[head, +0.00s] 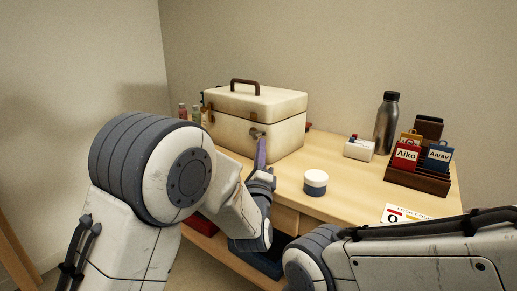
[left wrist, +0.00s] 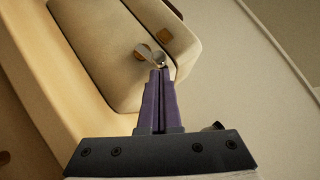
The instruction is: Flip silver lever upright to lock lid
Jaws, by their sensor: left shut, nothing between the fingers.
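A cream case (head: 230,135) with a closed lid and a brown top handle (head: 245,82) stands on the wooden table. A small silver lever (head: 257,134) is on its front face. In the left wrist view the lever (left wrist: 146,52) shows against a brown plate, just beyond the fingertips. Whether it stands upright or tilted I cannot tell surely. My left gripper (head: 260,143) is shut and empty, its purple fingers pointing at the lever. In the left wrist view the shut fingertips (left wrist: 160,72) are close to or touching the lever's end. My right gripper is out of view.
A white and blue jar (head: 316,183) stands right of the case. Further right are a white box (head: 358,149), a metal bottle (head: 386,122) and a brown holder (head: 417,178) with name tags. Small bottles (head: 195,114) stand left of the case. A printed card (head: 397,214) lies at the front.

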